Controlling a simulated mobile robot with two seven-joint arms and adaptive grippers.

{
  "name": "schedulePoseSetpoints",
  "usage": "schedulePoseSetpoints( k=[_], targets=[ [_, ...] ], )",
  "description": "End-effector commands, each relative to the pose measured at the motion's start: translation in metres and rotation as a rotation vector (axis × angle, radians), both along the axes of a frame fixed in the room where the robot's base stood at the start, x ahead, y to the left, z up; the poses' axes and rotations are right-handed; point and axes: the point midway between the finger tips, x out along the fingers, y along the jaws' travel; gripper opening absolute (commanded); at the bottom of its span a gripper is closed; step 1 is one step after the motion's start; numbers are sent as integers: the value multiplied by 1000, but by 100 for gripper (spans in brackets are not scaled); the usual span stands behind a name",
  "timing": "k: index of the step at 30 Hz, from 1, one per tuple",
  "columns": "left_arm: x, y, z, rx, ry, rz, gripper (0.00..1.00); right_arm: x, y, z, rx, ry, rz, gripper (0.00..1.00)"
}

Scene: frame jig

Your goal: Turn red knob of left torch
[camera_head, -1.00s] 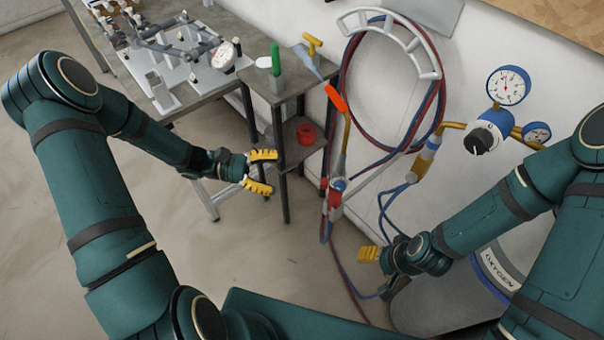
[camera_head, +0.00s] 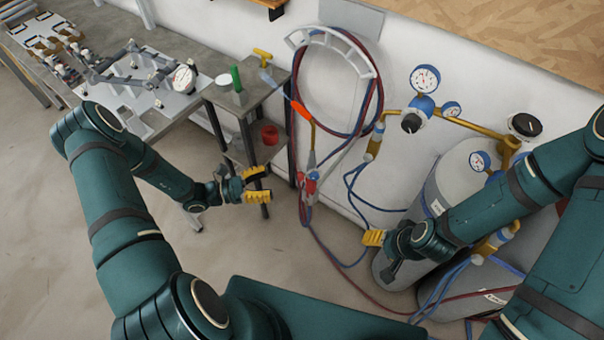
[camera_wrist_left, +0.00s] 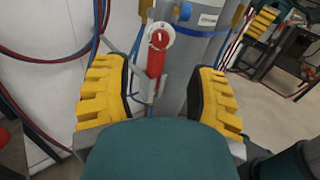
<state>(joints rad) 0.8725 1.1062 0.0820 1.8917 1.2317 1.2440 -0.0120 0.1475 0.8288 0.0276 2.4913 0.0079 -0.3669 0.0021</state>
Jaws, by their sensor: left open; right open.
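A torch (camera_head: 312,160) hangs by the wall below the hose hanger, with an orange tip, a brass neck and a red part, likely the red knob (camera_head: 311,186), at its lower end. In the left wrist view a red knob-like part (camera_wrist_left: 157,58) with a pale round face shows upright beyond the fingers, between them in the picture. My left gripper (camera_head: 264,184) is open and empty, left of the torch and apart from it; its yellow fingers (camera_wrist_left: 158,95) frame the red part. My right gripper (camera_head: 372,238) is open, low and right of the torch. I cannot make out a second torch.
A small stand (camera_head: 236,100) with a green item (camera_head: 236,78) and a red cup (camera_head: 269,135) is behind my left gripper. Red and blue hoses (camera_head: 378,90) hang on the wall and trail across the floor. Gas cylinders (camera_head: 455,180) with gauges stand at right.

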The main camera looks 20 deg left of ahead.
Motion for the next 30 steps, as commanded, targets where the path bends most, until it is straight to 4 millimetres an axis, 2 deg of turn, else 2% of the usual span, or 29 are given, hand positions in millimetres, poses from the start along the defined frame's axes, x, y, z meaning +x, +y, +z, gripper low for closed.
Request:
schedulePoseSetpoints(
  k=[1,9,15,21,29,30],
  targets=[
    [6,-11,2,-3,-1,-3,57,0,0,2,0,0,0,58],
    [32,-56,1,-2,0,-3,57,-1,0,8,1,1,0,58],
    [45,-80,1,-1,-2,-3,57,-1,0,10,2,1,1,58],
    [51,-88,1,1,-1,-1,57,-1,-1,11,2,1,1,58],
    [52,-89,1,1,-1,-1,57,-1,-1,11,2,1,1,58],
    [52,-89,1,1,-1,-1,53,-1,-1,11,2,1,1,58]
  ],
)
